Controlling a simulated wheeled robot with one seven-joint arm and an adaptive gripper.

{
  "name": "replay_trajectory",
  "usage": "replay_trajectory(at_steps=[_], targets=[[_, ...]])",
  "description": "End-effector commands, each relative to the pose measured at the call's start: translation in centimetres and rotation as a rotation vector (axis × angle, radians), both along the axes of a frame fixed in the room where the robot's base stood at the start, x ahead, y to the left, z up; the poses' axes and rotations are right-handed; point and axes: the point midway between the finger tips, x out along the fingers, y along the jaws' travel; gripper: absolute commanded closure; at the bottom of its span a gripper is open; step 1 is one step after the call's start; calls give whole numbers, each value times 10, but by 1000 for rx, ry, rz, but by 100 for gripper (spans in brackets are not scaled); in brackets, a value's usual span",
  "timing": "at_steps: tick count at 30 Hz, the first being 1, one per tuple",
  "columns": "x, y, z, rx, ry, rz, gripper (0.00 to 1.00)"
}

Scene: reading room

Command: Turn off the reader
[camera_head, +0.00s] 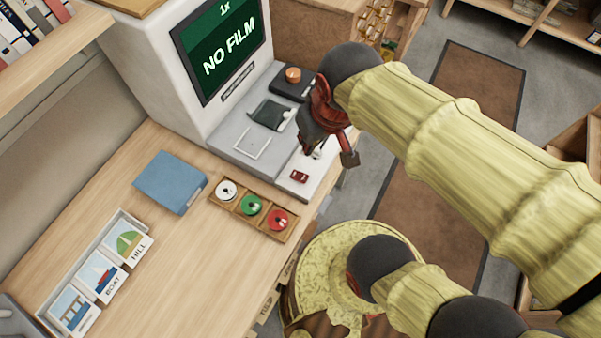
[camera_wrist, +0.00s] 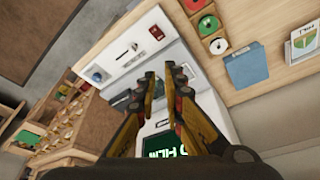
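The reader (camera_head: 170,75) is a white machine at the back of the desk. Its screen (camera_head: 222,45) is lit green and reads "1x" and "NO FILM". A small red switch (camera_head: 300,176) sits on the white front right part of its base. A red control also shows in the wrist view (camera_wrist: 156,32), ahead of the fingertips. My gripper (camera_head: 328,152) hangs over the right side of the base, apart from the red switch, and covers part of the controls there. In the wrist view its two fingers (camera_wrist: 161,74) are apart with nothing between them.
A wooden tray (camera_head: 238,213) with white, green and red reels lies close in front of the base. A blue folder (camera_head: 170,182) and a picture card tray (camera_head: 52,290) lie to the left. Bare desk lies in front.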

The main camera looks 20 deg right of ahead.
Motion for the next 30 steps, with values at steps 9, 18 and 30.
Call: replay_trajectory(at_steps=[9, 18, 30], targets=[[50, 7, -110, -12, 308, -188, 100], [92, 5, -174, -39, 420, -675, 100], [102, 2, -165, -15, 373, -989, 100]])
